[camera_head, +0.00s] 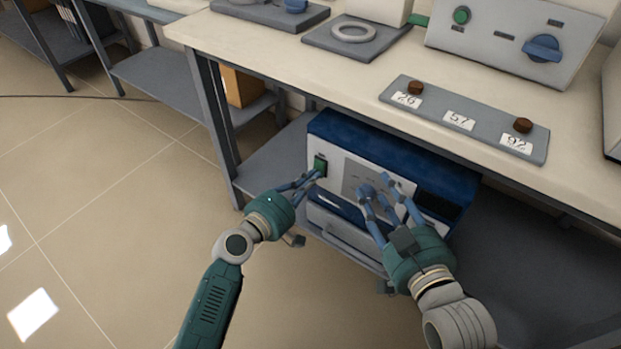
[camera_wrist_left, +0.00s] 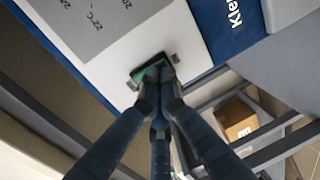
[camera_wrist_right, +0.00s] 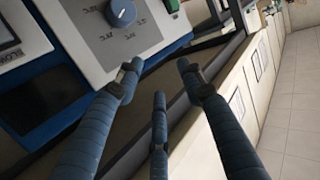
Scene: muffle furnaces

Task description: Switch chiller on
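The chiller (camera_head: 415,165) is a blue box with a white front on the shelf under the table. Its green switch (camera_head: 320,166) is at the left of the front, and a blue dial knob (camera_wrist_right: 122,12) sits on a grey scale. My left gripper (camera_head: 315,177) is shut, with its fingertips at the switch. In the left wrist view the fingertips overlap the green switch (camera_wrist_left: 150,72) and partly hide it; contact seems likely but the switch position cannot be told. My right gripper (camera_head: 387,186) is open and empty, in front of the dial area.
The table above holds a grey strip (camera_head: 463,121) with number labels, a control box (camera_head: 515,40) with a green button and blue knob, and a plate with a ring (camera_head: 352,32). A cardboard box (camera_head: 243,86) is on the shelf behind. The floor at left is clear.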

